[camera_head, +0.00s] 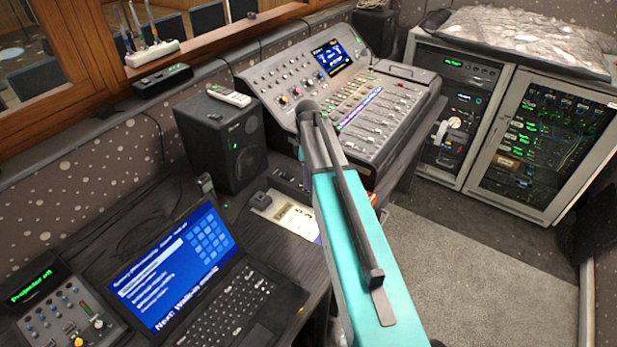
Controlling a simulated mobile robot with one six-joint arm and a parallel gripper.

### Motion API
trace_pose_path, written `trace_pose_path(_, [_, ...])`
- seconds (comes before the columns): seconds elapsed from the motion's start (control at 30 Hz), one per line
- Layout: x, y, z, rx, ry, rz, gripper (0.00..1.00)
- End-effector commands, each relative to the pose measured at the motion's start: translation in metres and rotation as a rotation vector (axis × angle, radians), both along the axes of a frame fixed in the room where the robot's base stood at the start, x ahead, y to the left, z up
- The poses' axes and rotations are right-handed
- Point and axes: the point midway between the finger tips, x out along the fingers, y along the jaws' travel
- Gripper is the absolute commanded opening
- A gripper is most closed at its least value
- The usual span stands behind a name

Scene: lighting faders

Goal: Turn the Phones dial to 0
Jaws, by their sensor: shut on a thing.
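The mixing console (325,75) stands at the back centre, with a lit screen, rows of small dials (283,99) and a bank of faders. My teal arm reaches up from the bottom of the view, and its dark far end lies in front of the console's lower left part. The jaws of my gripper do not show; the arm hides whatever is behind its end. I cannot read a Phones label on any control. A second, smaller control panel (70,318) with dials and faders sits at the lower left.
An open laptop (235,300) and a black speaker (222,140) with a white remote (229,96) on top stand left of my arm. A paper sheet (290,215) lies on the desk (110,215). Equipment racks (480,185) stand at right; the carpet (480,280) before them is clear.

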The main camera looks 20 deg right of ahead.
Motion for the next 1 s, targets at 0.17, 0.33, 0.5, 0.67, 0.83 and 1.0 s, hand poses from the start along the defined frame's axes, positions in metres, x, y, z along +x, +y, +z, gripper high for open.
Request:
trace_pose_path(0.17, [0.004,-0.001,0.002,-0.003,-0.010,0.000,0.38])
trace_pose_path(0.33, [0.002,0.000,0.001,-0.002,-0.007,0.000,0.39])
trace_pose_path(0.5, [0.002,0.000,0.001,-0.001,-0.005,-0.001,0.39])
trace_pose_path(0.67, [0.002,-0.001,0.005,-0.001,-0.005,-0.001,0.39])
trace_pose_path(0.83, [0.003,-0.001,0.017,-0.001,-0.005,-0.001,0.39])
trace_pose_path(1.0, [0.004,-0.002,0.036,-0.002,-0.006,-0.001,0.39])
